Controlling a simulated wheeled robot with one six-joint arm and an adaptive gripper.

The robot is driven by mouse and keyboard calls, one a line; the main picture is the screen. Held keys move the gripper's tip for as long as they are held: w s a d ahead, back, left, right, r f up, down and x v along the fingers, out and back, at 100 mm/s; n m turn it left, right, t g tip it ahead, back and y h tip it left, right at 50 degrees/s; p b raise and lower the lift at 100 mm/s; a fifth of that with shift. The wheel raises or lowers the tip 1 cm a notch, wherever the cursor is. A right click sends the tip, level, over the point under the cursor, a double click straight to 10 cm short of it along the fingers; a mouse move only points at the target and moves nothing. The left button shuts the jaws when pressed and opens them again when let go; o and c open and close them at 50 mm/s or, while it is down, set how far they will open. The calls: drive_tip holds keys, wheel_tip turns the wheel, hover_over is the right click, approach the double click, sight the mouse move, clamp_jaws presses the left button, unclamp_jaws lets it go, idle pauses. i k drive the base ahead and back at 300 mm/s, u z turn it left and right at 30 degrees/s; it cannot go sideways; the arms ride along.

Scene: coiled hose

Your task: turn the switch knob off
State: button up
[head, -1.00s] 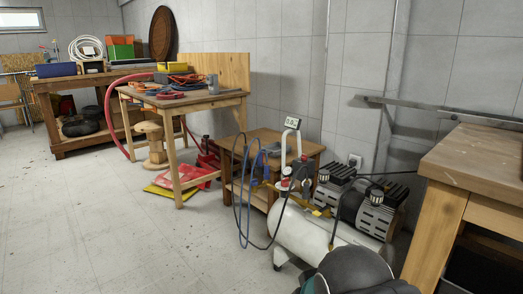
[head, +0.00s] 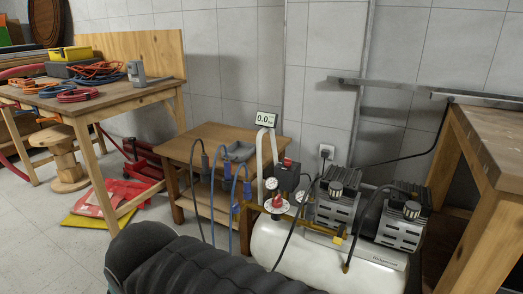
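The white air compressor (head: 320,252) stands on the floor at the lower middle right. A black switch box (head: 287,178) with a small red knob (head: 287,161) on top rises above its tank. The knob's turn position is too small to tell. Lower down are a red fitting (head: 277,203) and two round gauges, one of them at the left (head: 271,184). My arm's dark ribbed sleeve crosses the bottom of the view and hides the tank's lower left. My gripper is not in view.
A small wooden table (head: 215,132) with hanging hoses (head: 226,200) is just left of the compressor. A workbench (head: 490,140) stands at the right. Another table (head: 110,97) holds coiled cables. Red and yellow items (head: 105,197) lie on the floor at left.

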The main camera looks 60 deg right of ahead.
sight(288, 162)
drive_tip(key=z, duration=0.5)
drive_tip(key=i, duration=0.95)
drive_tip(key=z, duration=1.35)
drive_tip(key=i, duration=0.45)
drive_tip(key=z, duration=0.4)
